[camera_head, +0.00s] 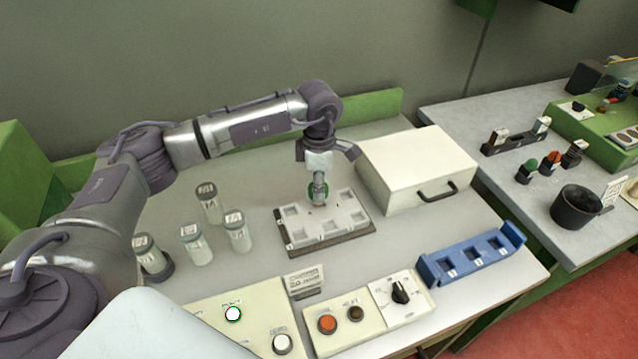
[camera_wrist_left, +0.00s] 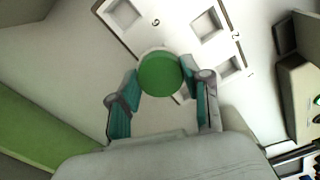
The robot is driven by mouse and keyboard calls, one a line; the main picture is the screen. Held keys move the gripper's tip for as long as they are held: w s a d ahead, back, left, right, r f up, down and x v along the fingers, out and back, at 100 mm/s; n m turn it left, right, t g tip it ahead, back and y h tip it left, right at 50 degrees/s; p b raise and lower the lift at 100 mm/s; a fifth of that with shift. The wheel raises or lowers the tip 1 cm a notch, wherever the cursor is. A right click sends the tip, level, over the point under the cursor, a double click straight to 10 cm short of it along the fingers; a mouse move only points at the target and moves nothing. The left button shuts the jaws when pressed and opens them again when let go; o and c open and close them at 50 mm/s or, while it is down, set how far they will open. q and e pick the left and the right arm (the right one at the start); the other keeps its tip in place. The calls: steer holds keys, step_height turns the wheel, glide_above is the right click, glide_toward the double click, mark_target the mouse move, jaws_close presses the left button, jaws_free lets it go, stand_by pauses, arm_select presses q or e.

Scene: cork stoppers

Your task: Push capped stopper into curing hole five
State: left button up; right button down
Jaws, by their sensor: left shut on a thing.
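The capped stopper has a round green cap (camera_wrist_left: 160,72), seen from above in the left wrist view. My left gripper (camera_head: 318,190) is shut on it, with one teal-padded finger on each side of the cap. The gripper points straight down over the pale curing block (camera_head: 345,224), which has several square holes and sits on a dark base. The block also shows in the left wrist view (camera_wrist_left: 181,28), with the cap covering part of it. Which hole lies under the stopper, and whether its lower end is in that hole, I cannot tell. My right gripper is out of view.
A white box with a dark handle (camera_head: 415,165) stands close right of the block. Several lidded jars (camera_head: 238,232) stand to the left. A control panel (camera_head: 362,318) and a blue rack (camera_head: 470,256) are in front. Bare tabletop lies behind the jars.

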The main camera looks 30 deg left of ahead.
arm_select(q)
steer(key=shift+f+b, duration=0.6)
steer(key=shift+f, duration=0.05)
stand_by(0.6)
steer(key=o, duration=0.9)
step_height(320, 180, up, 12)
steer(key=shift+r, duration=0.1)
stand_by(0.4)
